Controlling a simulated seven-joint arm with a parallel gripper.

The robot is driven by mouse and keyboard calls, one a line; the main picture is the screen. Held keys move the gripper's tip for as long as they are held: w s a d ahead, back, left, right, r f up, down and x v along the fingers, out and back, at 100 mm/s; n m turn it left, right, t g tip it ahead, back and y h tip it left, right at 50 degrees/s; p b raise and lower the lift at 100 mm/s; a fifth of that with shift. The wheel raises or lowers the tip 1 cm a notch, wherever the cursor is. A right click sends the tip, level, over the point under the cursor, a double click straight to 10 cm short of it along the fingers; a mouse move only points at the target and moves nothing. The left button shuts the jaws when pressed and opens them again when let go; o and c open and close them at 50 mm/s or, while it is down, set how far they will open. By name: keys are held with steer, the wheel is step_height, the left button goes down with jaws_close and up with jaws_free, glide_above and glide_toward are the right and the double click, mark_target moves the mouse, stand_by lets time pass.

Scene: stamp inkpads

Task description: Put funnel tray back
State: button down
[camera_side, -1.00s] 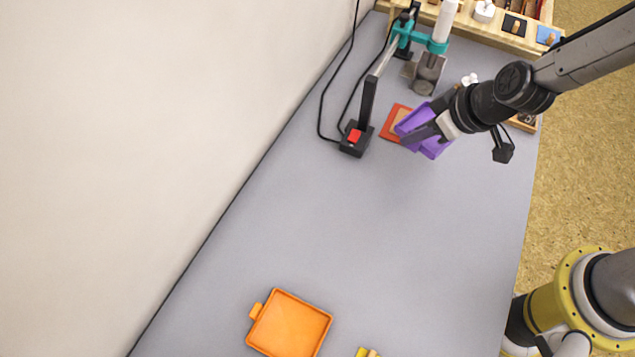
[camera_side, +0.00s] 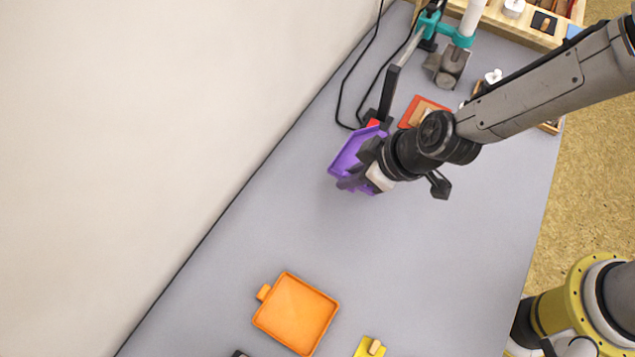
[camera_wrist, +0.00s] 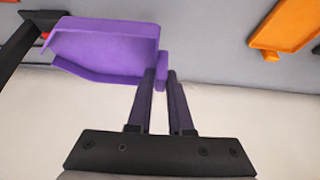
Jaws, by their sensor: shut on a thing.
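The purple funnel tray (camera_side: 346,156) is held in my gripper (camera_side: 352,178), up off the grey table and tilted, in the side view. In the wrist view the purple funnel tray (camera_wrist: 105,48) stretches to the left of the fingertips. My gripper (camera_wrist: 160,80) is shut on a small tab at the tray's side. In the side view my wrist hides part of the tray and most of the fingers.
An orange tray (camera_side: 296,315) lies on the table (camera_side: 250,240) at the front. A yellow piece (camera_side: 369,347) is to its right. A lever device with a red block and cables stands behind the purple tray, beside a red pad (camera_side: 412,112). The middle of the table is clear.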

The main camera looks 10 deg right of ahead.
steer(key=shift+w+a+f, duration=0.5)
steer(key=shift+w+a, duration=0.2)
steer(key=shift+a, duration=0.05)
steer(key=x, duration=0.5)
steer(key=a+x, duration=0.1)
steer(key=x, duration=0.1)
steer(key=shift+w+a+r, duration=0.1)
steer(key=shift+w, duration=0.2)
steer(key=shift+f, duration=1.4)
steer(key=c, duration=0.8)
jaws_free()
steer(key=shift+f, duration=0.1)
steer(key=shift+c, duration=0.2)
steer(key=shift+v, duration=3.85)
